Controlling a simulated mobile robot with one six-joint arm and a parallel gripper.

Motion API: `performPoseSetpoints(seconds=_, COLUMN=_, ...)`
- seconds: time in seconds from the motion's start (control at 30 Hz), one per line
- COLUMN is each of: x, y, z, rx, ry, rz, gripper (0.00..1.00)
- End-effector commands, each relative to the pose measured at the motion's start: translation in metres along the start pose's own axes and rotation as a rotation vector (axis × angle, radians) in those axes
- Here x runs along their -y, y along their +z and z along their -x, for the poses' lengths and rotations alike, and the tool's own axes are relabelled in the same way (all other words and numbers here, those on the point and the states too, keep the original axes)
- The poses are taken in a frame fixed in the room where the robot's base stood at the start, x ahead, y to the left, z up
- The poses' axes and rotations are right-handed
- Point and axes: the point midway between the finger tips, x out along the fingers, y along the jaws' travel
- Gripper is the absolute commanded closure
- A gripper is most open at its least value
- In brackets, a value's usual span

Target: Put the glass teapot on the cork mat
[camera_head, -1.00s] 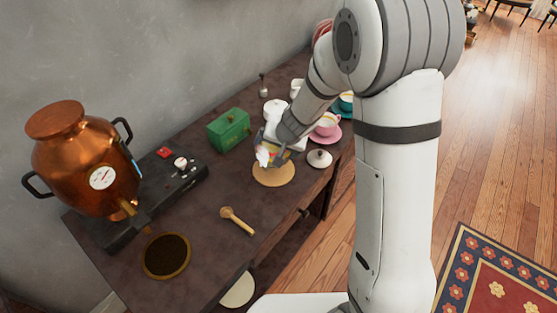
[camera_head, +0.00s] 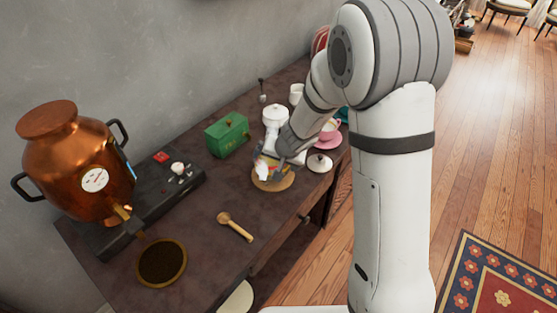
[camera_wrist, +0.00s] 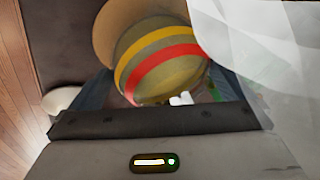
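My gripper (camera_head: 272,159) appears shut on the teapot; the exact grasp point is hidden. I cannot tell whether the teapot's base touches the mat. A pale translucent shape (camera_wrist: 255,40) fills the wrist view's right side; what it is stays unclear.
A pink cup and saucer (camera_head: 328,139) and a white lidded bowl (camera_head: 319,162) are close on the right. A green tin (camera_head: 227,134), wooden scoop (camera_head: 235,226) and copper urn (camera_head: 78,165) are left.

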Motion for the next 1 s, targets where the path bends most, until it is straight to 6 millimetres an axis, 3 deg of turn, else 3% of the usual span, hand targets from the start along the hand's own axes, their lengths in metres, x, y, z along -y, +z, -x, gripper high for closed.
performPoseSetpoints(seconds=0.23, x=0.002, y=-0.002, z=0.008, rx=-0.001, ry=-0.001, rz=0.001, gripper=0.0)
performPoseSetpoints(seconds=0.7, x=0.003, y=-0.002, z=0.102, rx=-0.002, ry=-0.001, rz=0.002, gripper=0.0)
performPoseSetpoints(seconds=1.0, x=0.002, y=-0.001, z=0.123, rx=0.0, ry=-0.001, rz=0.002, gripper=0.0)
